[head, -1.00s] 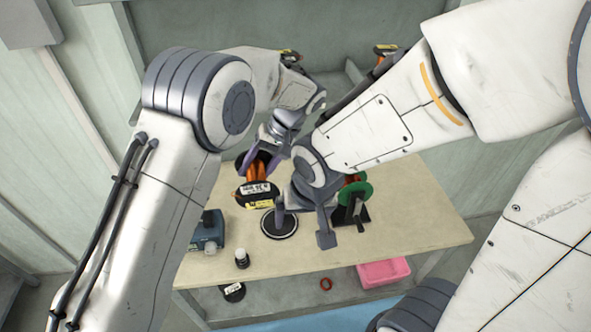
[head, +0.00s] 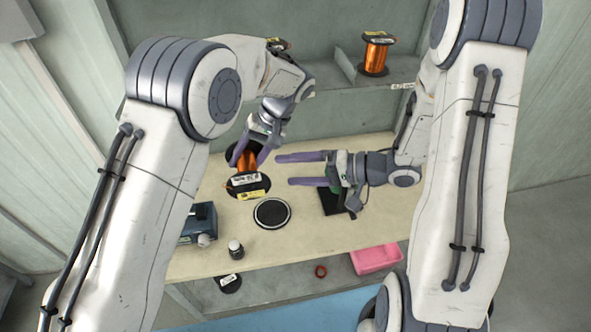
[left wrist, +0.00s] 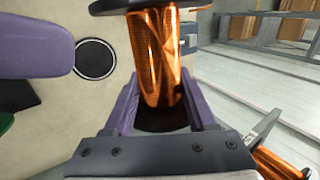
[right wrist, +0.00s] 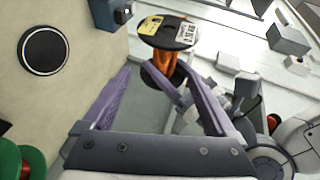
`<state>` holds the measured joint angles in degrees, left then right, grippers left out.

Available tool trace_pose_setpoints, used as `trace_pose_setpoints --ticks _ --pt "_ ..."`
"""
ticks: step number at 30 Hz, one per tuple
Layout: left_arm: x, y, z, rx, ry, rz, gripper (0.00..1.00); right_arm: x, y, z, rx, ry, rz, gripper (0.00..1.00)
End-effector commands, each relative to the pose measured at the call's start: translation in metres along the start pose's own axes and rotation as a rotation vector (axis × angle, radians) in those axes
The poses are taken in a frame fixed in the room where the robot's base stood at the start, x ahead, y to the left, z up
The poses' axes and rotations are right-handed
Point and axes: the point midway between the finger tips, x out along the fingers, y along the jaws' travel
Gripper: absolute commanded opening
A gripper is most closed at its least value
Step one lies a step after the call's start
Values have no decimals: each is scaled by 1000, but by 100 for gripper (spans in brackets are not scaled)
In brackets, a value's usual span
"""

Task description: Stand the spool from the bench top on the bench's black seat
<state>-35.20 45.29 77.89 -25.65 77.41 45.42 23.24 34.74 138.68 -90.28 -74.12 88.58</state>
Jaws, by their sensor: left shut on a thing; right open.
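The spool (head: 246,162) has orange copper wire and black flanges; one flange with white and yellow labels faces the head camera. My left gripper (head: 250,155) is shut on the spool's wound middle, seen close in the left wrist view (left wrist: 156,60). I cannot tell whether the spool touches the bench. The black seat (head: 272,215), a round disc with a pale ring, is bare, just right of and nearer than the spool. My right gripper (head: 283,170) is open and empty, fingers pointing left at the spool, fingertips apart from it. The spool shows beyond them in the right wrist view (right wrist: 172,60).
A black stand with a green part (head: 332,202) is by my right gripper. Another copper spool (head: 375,55) is on the back shelf. A pink bin (head: 376,259) sits below the bench top.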

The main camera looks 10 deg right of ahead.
Motion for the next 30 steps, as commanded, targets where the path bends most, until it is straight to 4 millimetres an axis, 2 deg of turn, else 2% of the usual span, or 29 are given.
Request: trace_pose_setpoints --ticks 5,8,21,25,30 --pt "0 0 0 0 1 0 0 1 -5 7 14 -31 -50 92" --pt "0 0 0 0 1 0 0 13 -6 8 14 -35 -52 92" --pt "0 0 0 0 0 0 0 93 -10 10 10 -34 -49 92" --pt "0 0 0 0 0 0 0 107 -10 10 11 -32 -48 92" --pt "0 0 0 0 0 0 0 115 -11 10 10 -29 -48 92"
